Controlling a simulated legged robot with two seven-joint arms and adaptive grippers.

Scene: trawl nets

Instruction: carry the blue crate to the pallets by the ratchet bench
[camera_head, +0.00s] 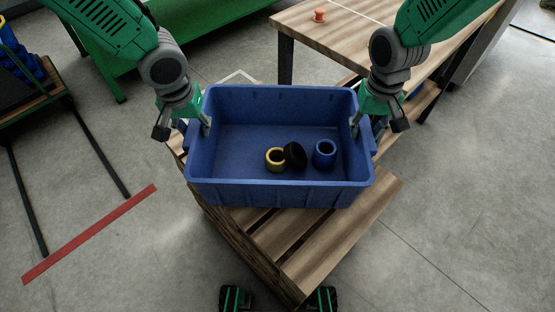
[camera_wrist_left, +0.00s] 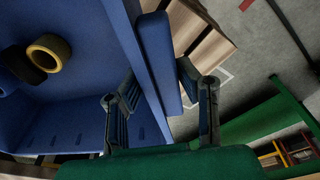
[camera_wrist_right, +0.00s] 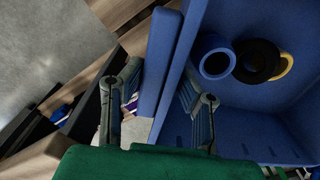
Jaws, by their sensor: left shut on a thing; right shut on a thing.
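The blue crate (camera_head: 280,196) is in the middle of the head view, over a stack of wooden pallets (camera_head: 330,250). Inside it lie a yellow ring (camera_head: 275,159), a black ring (camera_head: 295,154) and a blue ring (camera_head: 325,153). My left gripper (camera_head: 205,124) is shut on the crate's left wall; the left wrist view shows its fingers (camera_wrist_left: 160,100) either side of the rim. My right gripper (camera_head: 356,124) is shut on the right wall, its fingers (camera_wrist_right: 158,98) straddling the rim. Whether the crate's underside touches the pallets is hidden.
A wooden bench (camera_head: 340,32) with a small orange part (camera_head: 319,15) stands behind at the right. A green bench (camera_head: 190,40) is at the back left. A cart (camera_head: 30,90) stands at the far left. A red floor line (camera_head: 90,233) crosses open concrete at the left.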

